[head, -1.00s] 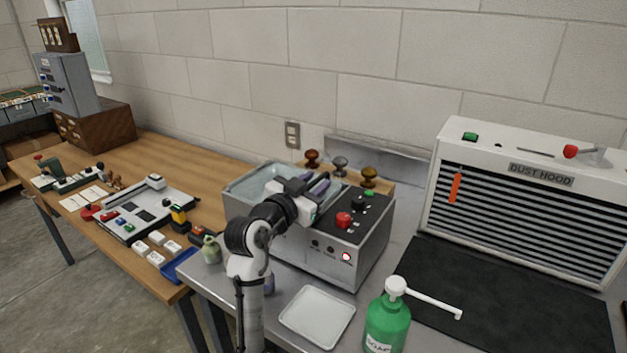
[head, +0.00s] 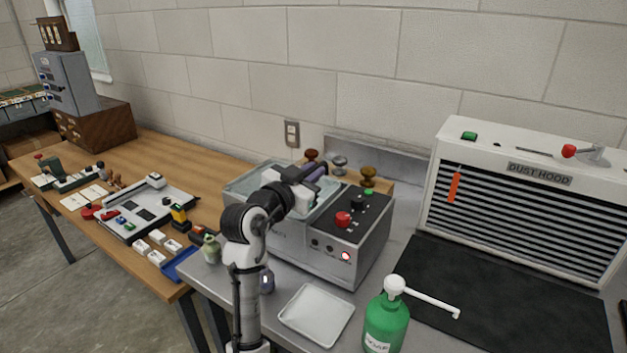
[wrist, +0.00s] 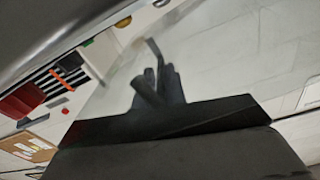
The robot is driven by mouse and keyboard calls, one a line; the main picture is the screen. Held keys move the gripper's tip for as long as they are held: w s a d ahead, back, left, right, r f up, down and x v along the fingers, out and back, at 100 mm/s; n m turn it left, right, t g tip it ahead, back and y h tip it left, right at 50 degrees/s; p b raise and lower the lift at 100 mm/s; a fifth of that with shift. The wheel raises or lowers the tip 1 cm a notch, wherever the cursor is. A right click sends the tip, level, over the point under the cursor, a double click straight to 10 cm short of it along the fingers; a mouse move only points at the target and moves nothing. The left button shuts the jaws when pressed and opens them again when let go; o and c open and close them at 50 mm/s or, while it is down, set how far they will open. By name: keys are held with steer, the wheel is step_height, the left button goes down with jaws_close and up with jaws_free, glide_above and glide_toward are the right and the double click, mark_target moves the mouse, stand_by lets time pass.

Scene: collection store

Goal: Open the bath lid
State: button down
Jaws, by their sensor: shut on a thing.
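The bath (head: 285,245) is a grey metal box with a dark control panel, on the metal bench in the middle of the head view. The bath lid (head: 245,184) looks pale and see-through at the bath's top; my arm covers much of it, and its exact tilt is unclear. My gripper (head: 318,172) is above the bath's top, by the left edge of the panel. Its dark fingers also show in the wrist view (wrist: 158,85), close together. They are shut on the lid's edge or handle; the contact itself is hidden.
A red knob (head: 343,219) is on the panel. Stamps with rounded handles (head: 368,177) stand behind the bath. A white tray (head: 316,315) and a green pump bottle (head: 386,325) are in front. The dust hood (head: 530,200) stands right, with a black mat (head: 500,300) before it.

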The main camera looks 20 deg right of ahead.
steer(key=shift+w+a+r, duration=0.1)
steer(key=shift+a+r, duration=0.05)
steer(key=shift+r, duration=0.15)
steer(key=c, duration=1.5)
jaws_free()
steer(key=shift+w+f, duration=0.1)
steer(key=shift+s+a+f+b, duration=0.1)
steer(key=shift+s+a+b, duration=0.2)
steer(key=shift+s+a, duration=0.1)
steer(key=b+v, duration=0.3)
steer(key=v, duration=0.9)
steer(key=shift+s+a+b, duration=0.25)
steer(key=shift+a+b, duration=0.05)
steer(key=shift+b, duration=0.1)
